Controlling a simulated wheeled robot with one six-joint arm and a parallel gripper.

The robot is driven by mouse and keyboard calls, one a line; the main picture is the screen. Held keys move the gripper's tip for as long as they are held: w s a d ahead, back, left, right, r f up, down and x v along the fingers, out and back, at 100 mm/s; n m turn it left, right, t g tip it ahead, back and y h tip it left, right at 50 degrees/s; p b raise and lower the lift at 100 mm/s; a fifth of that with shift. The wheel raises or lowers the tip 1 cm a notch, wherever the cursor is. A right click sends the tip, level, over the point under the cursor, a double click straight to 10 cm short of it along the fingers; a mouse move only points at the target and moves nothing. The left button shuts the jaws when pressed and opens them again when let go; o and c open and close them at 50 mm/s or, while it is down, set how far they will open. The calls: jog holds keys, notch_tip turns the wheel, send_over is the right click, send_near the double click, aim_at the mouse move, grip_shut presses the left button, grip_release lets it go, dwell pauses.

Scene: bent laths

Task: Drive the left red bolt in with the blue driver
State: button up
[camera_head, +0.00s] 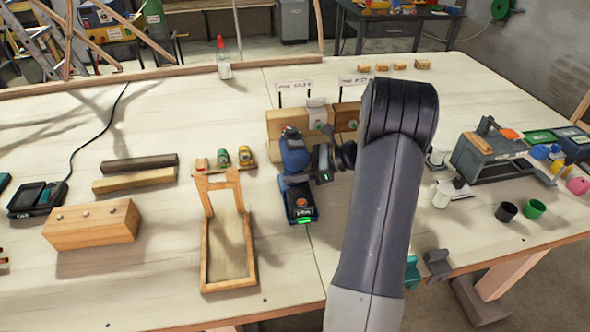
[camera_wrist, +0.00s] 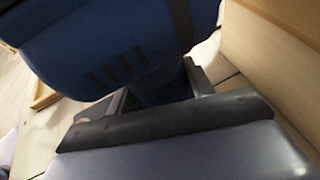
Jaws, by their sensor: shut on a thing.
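The blue driver (camera_head: 293,155) stands upright at the middle of the bench, with its dark battery foot (camera_head: 302,205) and a green light at the bottom. It is close in front of a wooden block (camera_head: 275,123). My gripper (camera_head: 324,163) reaches it from the right and is shut on its handle. In the wrist view the driver's blue body (camera_wrist: 120,45) fills the top, and the fingers of my gripper (camera_wrist: 160,92) lie on either side of the handle. I cannot make out a red bolt; the driver and my arm hide part of the block's front.
Two white labels (camera_head: 295,87) stand behind the blocks. A wooden frame (camera_head: 230,245) lies left of the driver, with small coloured items (camera_head: 223,158) behind it. A long wooden block (camera_head: 92,224) and a charger (camera_head: 38,199) are farther left. A grey toolbox (camera_head: 490,155) and cups (camera_head: 535,208) stand right.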

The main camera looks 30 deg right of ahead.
aim_at(297, 165)
jog(key=shift+r, duration=0.15)
dwell(0.3)
jog(key=shift+s+a, duration=0.2)
jog(key=shift+s, duration=0.55)
jog(key=shift+s+a, duration=0.2)
jog(key=shift+s, duration=0.5)
jog(key=shift+r+p, duration=0.2)
jog(key=shift+p, duration=0.1)
jog(key=shift+r+p, duration=1.65)
jog(key=shift+r, duration=0.25)
